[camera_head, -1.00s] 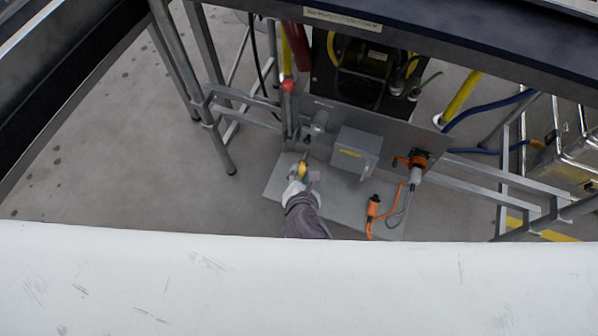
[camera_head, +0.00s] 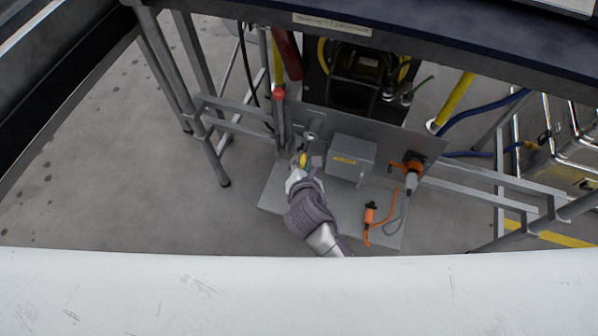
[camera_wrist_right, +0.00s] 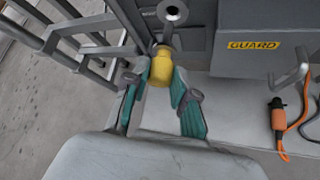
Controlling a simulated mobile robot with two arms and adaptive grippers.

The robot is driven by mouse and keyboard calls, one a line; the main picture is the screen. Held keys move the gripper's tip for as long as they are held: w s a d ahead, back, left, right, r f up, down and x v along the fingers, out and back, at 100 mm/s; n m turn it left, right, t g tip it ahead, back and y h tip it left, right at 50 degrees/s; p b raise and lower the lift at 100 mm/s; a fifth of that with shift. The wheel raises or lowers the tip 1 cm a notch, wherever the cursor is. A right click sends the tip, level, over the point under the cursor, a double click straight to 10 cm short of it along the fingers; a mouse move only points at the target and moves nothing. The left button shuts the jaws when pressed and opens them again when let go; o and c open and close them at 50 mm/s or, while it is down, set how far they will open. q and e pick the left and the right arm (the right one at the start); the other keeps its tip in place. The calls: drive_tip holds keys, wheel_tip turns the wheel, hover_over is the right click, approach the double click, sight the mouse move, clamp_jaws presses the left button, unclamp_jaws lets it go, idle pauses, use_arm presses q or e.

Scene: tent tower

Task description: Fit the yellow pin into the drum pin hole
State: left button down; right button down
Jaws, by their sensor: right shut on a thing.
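The yellow pin (camera_wrist_right: 160,68) is held between the green-padded fingers of my right gripper (camera_wrist_right: 161,78) in the right wrist view. In the head view, the yellow pin (camera_head: 303,159) shows as a small spot at the tip of my right gripper (camera_head: 301,168), which is low over the grey plate. A round grey metal part with a dark hole (camera_wrist_right: 172,12) is just beyond the pin in the wrist view; it also shows in the head view (camera_head: 310,138). I cannot tell whether the pin touches it. The pin's far end is hidden. My left gripper is out of view.
A grey box marked GUARD (camera_head: 352,158) stands right of the pin. An orange-handled device (camera_head: 410,168) and an orange plug with cable (camera_head: 370,214) are farther right. Metal frame rails (camera_head: 235,128) stand on the left. A table edge (camera_head: 430,40) overhangs the back.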

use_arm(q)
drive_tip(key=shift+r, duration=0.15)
use_arm(e)
drive_tip(key=shift+w, duration=0.15)
idle(0.5)
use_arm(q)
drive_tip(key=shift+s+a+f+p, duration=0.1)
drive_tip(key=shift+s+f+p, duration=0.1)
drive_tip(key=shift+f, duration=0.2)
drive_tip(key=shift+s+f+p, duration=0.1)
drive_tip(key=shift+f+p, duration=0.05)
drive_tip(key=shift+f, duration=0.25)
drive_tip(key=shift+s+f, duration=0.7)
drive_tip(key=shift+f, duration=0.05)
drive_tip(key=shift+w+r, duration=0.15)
